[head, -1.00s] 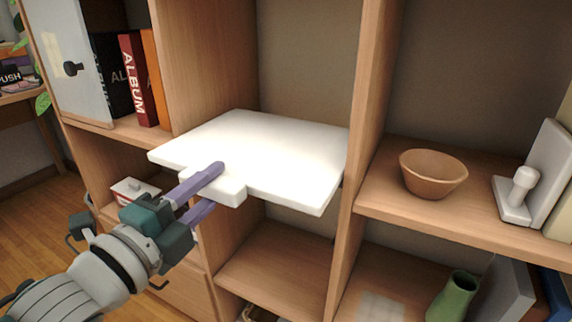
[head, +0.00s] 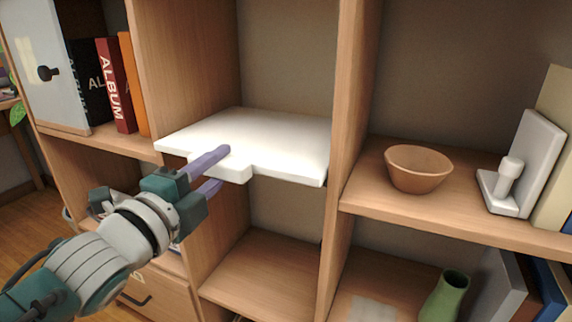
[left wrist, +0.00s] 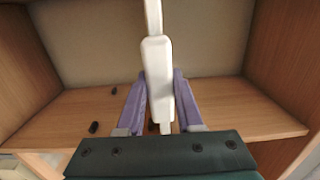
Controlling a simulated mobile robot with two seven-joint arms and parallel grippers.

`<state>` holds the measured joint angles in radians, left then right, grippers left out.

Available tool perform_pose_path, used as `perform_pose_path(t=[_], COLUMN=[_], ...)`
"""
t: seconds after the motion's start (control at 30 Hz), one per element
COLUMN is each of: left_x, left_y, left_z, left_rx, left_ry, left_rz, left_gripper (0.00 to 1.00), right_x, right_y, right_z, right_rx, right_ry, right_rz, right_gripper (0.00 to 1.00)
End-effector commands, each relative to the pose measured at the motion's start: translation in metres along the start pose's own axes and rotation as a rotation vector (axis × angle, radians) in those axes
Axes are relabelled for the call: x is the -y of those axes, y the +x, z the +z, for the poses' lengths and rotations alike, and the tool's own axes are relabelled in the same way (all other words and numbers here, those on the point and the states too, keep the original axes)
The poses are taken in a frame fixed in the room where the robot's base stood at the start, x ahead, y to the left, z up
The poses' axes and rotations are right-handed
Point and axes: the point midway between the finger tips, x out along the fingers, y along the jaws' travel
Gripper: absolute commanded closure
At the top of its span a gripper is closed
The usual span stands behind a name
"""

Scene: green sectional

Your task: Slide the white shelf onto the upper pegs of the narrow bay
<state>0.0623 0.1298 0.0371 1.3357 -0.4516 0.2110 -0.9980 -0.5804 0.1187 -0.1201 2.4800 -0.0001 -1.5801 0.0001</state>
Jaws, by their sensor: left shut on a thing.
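The white shelf (head: 265,140) lies roughly level in the narrow middle bay (head: 290,50) of the wooden bookcase, its front part sticking out a little. My left gripper (head: 219,168) is shut on the tab at the shelf's front edge, one purple finger above and one below. In the left wrist view the shelf (left wrist: 157,75) shows edge-on between the two fingers (left wrist: 158,100). Dark pegs (left wrist: 94,127) show near a wooden board in that view. Whether the shelf touches the upper pegs is hidden in the head view. My right gripper is not in view.
The right bay holds a brown bowl (head: 418,168), a white bookend (head: 515,170) and, lower, a green vase (head: 446,297). Albums (head: 115,85) stand in the left bay beside an open pale door (head: 45,65). The lower part of the narrow bay (head: 265,275) is empty.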

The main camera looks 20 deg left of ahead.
Motion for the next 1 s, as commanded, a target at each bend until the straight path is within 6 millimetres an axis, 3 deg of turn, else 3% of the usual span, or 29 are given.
perform_pose_path(t=[0.57, 1.0], left_x=[0.001, -0.014], left_y=[0.037, 0.037], left_z=[-0.001, -0.001], left_rx=[-0.002, -0.002], left_ry=[0.001, 0.001], left_rz=[-0.010, -0.009], left_gripper=[1.00, 1.00], right_x=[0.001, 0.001], right_y=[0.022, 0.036], right_z=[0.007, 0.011], right_rx=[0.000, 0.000], right_ry=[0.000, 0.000], right_rz=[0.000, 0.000], right_gripper=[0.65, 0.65])
